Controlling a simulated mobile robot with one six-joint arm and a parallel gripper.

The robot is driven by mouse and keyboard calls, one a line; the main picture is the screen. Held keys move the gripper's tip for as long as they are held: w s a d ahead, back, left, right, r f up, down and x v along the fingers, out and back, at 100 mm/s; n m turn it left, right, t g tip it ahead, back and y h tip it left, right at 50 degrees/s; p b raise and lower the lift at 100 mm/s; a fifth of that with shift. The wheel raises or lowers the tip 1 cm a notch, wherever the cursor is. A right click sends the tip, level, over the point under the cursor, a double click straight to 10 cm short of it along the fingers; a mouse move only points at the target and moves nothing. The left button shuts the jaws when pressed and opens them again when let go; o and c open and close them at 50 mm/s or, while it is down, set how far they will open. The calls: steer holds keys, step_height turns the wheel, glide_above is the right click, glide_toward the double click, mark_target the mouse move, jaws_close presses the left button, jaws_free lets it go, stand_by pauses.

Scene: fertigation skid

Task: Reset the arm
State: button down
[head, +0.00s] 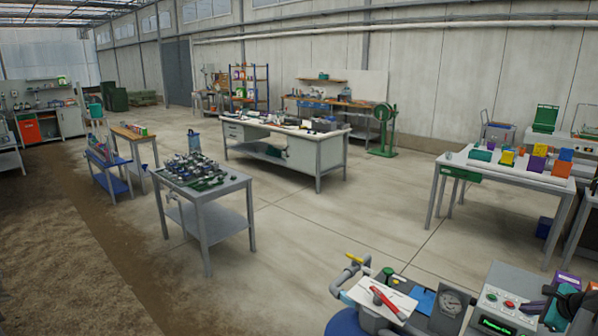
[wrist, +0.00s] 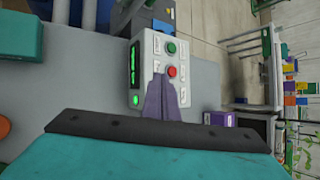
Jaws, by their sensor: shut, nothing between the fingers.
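My gripper (wrist: 166,80) shows in the wrist view as two purple-grey fingers held together, with nothing between them. Its tips are in front of a pale control box (wrist: 150,48), overlapping it near the red button (wrist: 171,71); I cannot tell whether they touch. The green button (wrist: 171,47) is beside the red one, and a green display (wrist: 134,67) is lit. In the head view the control box (head: 505,303) stands at the lower right, with part of my arm just right of it.
A table with coloured blocks (head: 508,178) stands behind. Open concrete floor (head: 330,225) lies in the middle.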

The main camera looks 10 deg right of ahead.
steer(key=w+a+f+n+g+y, duration=0.1)
steer(key=w+a+f+n, duration=0.35)
steer(key=a, duration=0.55)
steer(key=w+a+f+n+g+y, duration=0.1)
steer(key=w+a+f+n, duration=0.3)
steer(key=a, duration=0.6)
steer(key=w+a+f+n+g+y, duration=0.1)
steer(key=w+a+f+n+g, duration=0.3)
steer(key=a, duration=0.7)
steer(key=s+a+f+n+g, duration=0.1)
steer(key=s+a+f+n, duration=0.35)
steer(key=a, duration=0.75)
steer(key=s+a+f+n+g+h, duration=0.1)
steer(key=a+f+n, duration=0.1)
steer(key=a+n, duration=0.75)
steer(key=s+a+f+n+g, duration=0.1)
steer(key=s+a+f+n, duration=0.15)
steer(key=a, duration=1.25)
steer(key=s+f+g+b, duration=0.5)
steer(key=s+f+b, duration=0.1)
steer(key=s+f, duration=1.9)
steer(key=shift+f+g+b, duration=0.2)
steer(key=shift+g+b, duration=0.1)
steer(key=shift+b, duration=0.1)
steer(key=shift+s+d, duration=0.1)
steer(key=shift+d, duration=0.1)
